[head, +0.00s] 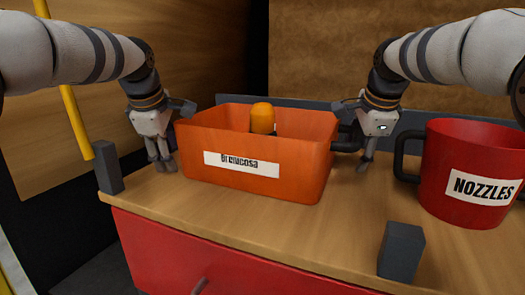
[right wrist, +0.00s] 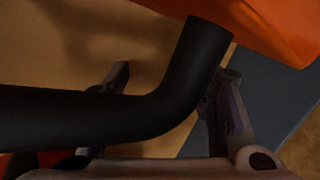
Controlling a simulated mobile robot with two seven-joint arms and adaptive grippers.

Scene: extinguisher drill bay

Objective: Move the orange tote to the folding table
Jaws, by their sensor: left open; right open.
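The orange tote (head: 300,172) stands upright on a wood-topped bench, a white label on its front. A rounded orange-yellow object (head: 262,118) is inside; its lower part is hidden. My left gripper (head: 162,163) is open at the tote's left end, fingers pointing down; the handle there is hidden. My right gripper (head: 364,158) is open at the right end, by the black handle (head: 346,140). In the right wrist view, the handle (right wrist: 150,112) runs between the spread fingers, with the tote's orange wall (right wrist: 270,25) above. No folding table is identifiable.
A red mug-shaped container (head: 470,160) labelled NOZZLES stands right of the tote, its handle towards my right gripper. Dark posts stand at the front left (head: 108,167) and front right (head: 401,250) of the bench (head: 230,215). A low dark ledge runs behind the tote.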

